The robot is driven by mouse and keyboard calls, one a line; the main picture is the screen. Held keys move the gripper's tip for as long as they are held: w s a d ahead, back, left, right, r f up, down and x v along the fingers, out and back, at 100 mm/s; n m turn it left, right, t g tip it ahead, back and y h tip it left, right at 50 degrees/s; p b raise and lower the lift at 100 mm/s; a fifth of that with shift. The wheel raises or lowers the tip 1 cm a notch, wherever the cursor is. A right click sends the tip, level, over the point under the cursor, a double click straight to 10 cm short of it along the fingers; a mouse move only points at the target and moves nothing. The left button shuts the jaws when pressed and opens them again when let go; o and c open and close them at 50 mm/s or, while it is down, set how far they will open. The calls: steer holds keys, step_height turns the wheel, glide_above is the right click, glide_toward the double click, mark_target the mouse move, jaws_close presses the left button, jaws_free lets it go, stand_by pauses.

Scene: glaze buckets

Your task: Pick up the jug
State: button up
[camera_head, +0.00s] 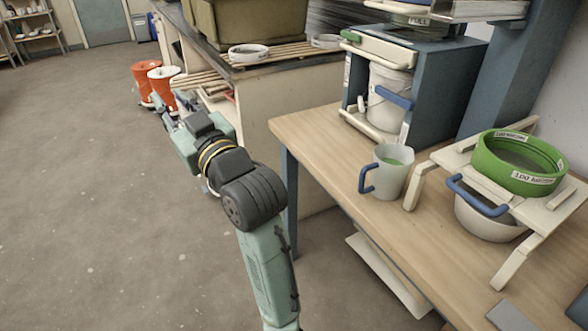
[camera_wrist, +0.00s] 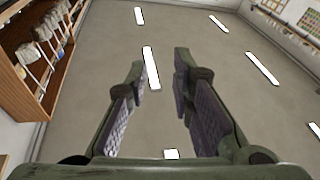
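The jug (camera_head: 388,172) is a pale, translucent cup-like vessel with a blue handle on its left side and green showing inside it. It stands upright on the wooden table (camera_head: 310,128) in the head view. My gripper (camera_wrist: 157,85) is open and empty in the wrist view, with its two fingers apart and the ceiling lights beyond them. In the head view my arm is left of the table, well apart from the jug, and its fingers are partly hidden behind the wrist. The jug does not show in the wrist view.
A green sieve (camera_head: 518,163) rests on a white stand right of the jug, over a white bowl (camera_head: 488,218). Behind the jug, a blue-grey frame holds a white bucket (camera_head: 388,98). Orange buckets (camera_head: 163,82) stand at the far left. The table's front left is clear.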

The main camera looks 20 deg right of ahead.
steer(key=s+d+f+m+g+h, duration=0.1)
steer(key=s+d+f+m+h, duration=0.2)
steer(key=d, duration=0.5)
steer(key=d+f+g+h, duration=0.15)
steer(key=d+f, duration=0.25)
steer(key=d, duration=0.4)
steer(key=m+g+h+b, duration=0.1)
steer(key=m+g+h, duration=0.3)
steer(key=h, duration=0.1)
glide_toward(364, 181)
steer(key=x, duration=0.5)
steer(key=shift+f, duration=0.3)
steer(key=x, duration=0.1)
steer(key=p+x, duration=0.1)
steer(key=x, duration=0.1)
steer(key=p+x, duration=0.1)
steer(key=shift+w+d+r, duration=0.1)
steer(key=shift+w+r, duration=0.05)
steer(key=shift+w, duration=0.3)
steer(key=shift+w+d+f, duration=0.1)
steer(key=shift+w+f, duration=0.15)
steer(key=shift+w, duration=0.15)
steer(key=shift+c, duration=0.6)
